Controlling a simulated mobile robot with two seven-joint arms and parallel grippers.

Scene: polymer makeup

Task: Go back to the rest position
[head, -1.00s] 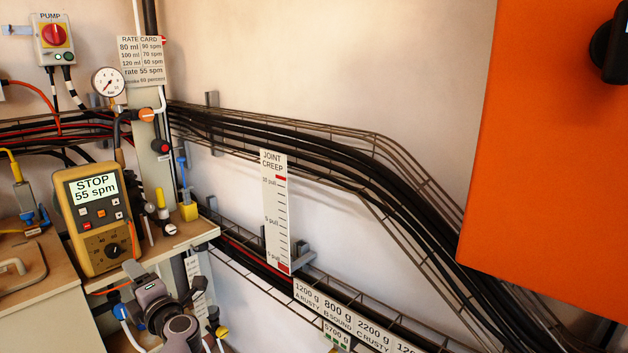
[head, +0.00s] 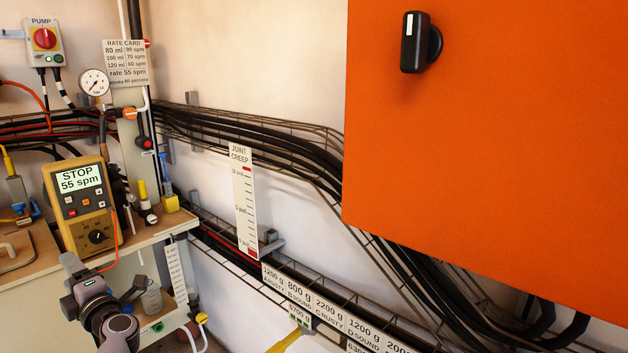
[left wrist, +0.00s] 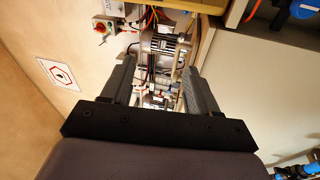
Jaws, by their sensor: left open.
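My left gripper (left wrist: 155,72) shows in the left wrist view with its two dark fingers apart and nothing between them. In the head view my left arm, grey and black, is folded at the lower left, below and in front of the bench edge; its fingers cannot be made out clearly there. My right gripper is in neither view.
An orange cabinet (head: 490,150) with a black handle (head: 413,42) fills the upper right. A yellow meter (head: 82,208) reading "STOP 55 spm" stands on the bench at left. Cable trays (head: 250,120) run along the wall. A gauge (head: 94,82) and pump switch (head: 44,38) are at upper left.

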